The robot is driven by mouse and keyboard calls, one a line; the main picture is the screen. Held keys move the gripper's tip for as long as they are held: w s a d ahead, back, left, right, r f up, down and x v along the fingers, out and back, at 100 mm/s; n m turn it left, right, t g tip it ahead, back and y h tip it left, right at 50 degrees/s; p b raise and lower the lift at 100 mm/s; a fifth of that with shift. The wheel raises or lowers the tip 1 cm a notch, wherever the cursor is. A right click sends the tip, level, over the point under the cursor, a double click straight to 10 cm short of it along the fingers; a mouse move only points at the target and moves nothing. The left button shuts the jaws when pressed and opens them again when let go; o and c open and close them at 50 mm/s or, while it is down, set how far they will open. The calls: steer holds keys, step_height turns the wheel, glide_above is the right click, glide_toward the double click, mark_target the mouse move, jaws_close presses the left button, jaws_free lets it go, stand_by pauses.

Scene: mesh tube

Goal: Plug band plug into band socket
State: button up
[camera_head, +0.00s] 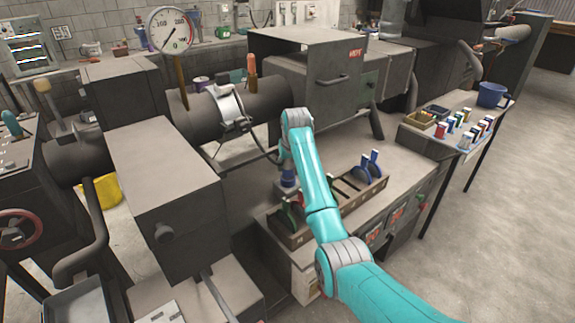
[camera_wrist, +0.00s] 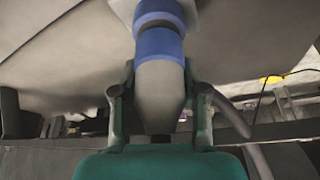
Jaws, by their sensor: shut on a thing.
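In the wrist view my gripper (camera_wrist: 160,100) has a finger on each side of a grey tapered plug (camera_wrist: 160,88) and is shut on it. The plug has a blue band (camera_wrist: 160,46) at its far end. Beyond it is another blue collar (camera_wrist: 158,18) on a pale grey part, in line with the plug; I take this as the socket. They look close or touching; I cannot tell how deep the plug sits. In the head view the metal band (camera_head: 229,103) is around the dark tube (camera_head: 263,97), with a cable running down.
A brown rack (camera_head: 333,206) with blue-handled pieces (camera_head: 371,162) stands on the bench beside my arm. A dial gauge (camera_head: 170,31) rises over the tube. A grey block housing (camera_head: 160,190) is at left. A side table (camera_head: 455,112) at right holds small coloured items.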

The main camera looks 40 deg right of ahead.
steer(key=shift+f, duration=0.55)
stand_by(0.4)
steer(key=o, duration=1.2)
steer(key=shift+c, duration=0.2)
steer(key=v, duration=1.2)
steer(key=shift+w, duration=0.15)
